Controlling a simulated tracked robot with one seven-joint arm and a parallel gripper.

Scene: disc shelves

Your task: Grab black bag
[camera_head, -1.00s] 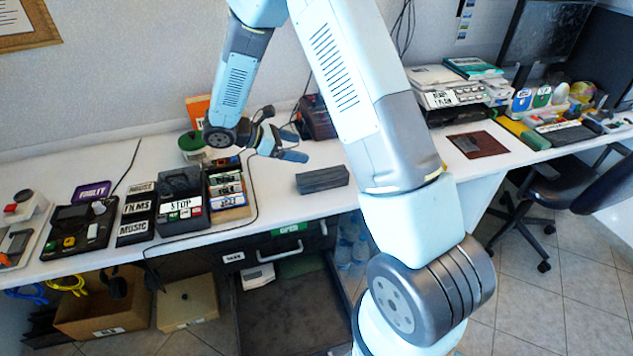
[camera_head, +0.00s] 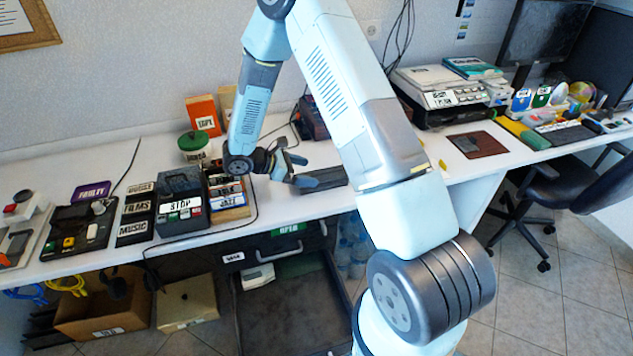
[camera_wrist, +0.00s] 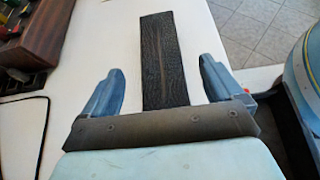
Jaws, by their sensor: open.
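The black bag looks like a long, dark, textured block (camera_wrist: 162,60) lying on the white desk. In the wrist view it lies lengthwise between the lines of my two open fingers, with white desk showing on both sides of it. My gripper (camera_wrist: 160,88) is open and the fingers do not touch the dark block in that view. In the head view my gripper (camera_head: 297,170) is low over the desk at the left end of the dark block (camera_head: 325,179), covering part of it. Its near end is hidden behind the gripper body in the wrist view.
A black STOP box (camera_head: 181,205) and a JAZZ case rack (camera_head: 229,196) stand left of my gripper. A dark reddish box (camera_wrist: 43,35) is at the wrist view's upper left. A drawer (camera_head: 285,290) is open below the desk edge. A brown pad (camera_head: 478,145) lies right.

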